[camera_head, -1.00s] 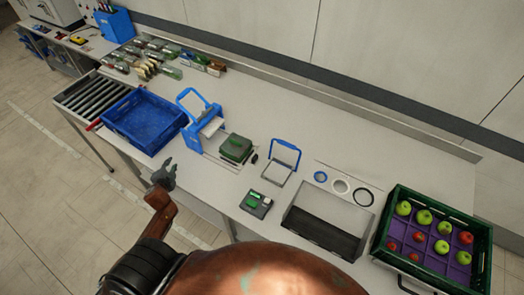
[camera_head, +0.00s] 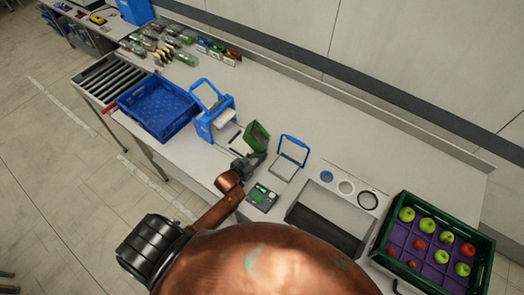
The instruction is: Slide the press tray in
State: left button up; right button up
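A blue press-like stand (camera_head: 206,126) with a raised handle loop stands on the bench right of the blue crate. A pale tray-like piece (camera_head: 225,118) sticks out of its right side; I cannot tell how far it is in. My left gripper (camera_head: 249,163) is to the right of and nearer than the stand, apart from it. It is at the lower end of a green and dark block (camera_head: 258,135), which stands tilted. The fingers are too small and dark to tell whether they grip it. My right gripper is not in view.
A blue crate (camera_head: 118,107) is at the left by rollers (camera_head: 95,82). A small device (camera_head: 262,197), a blue-handled frame (camera_head: 289,157), an open bin (camera_head: 325,240) and a green apple crate (camera_head: 478,240) lie to the right.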

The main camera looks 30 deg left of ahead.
pick_arm(q)
jog(key=x, duration=0.2)
jog(key=shift+w+a+f, duration=0.1)
jog(key=shift+w+f, duration=0.05)
jog(key=shift+w, duration=0.1)
jog(key=shift+w+f, duration=0.25)
jog(key=shift+w, duration=0.4)
jog(key=shift+w+f, duration=0.15)
jog(key=shift+o, duration=0.4)
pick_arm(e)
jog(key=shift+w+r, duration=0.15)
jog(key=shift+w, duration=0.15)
pick_arm(q)
jog(key=shift+c, duration=0.9)
grip_shut()
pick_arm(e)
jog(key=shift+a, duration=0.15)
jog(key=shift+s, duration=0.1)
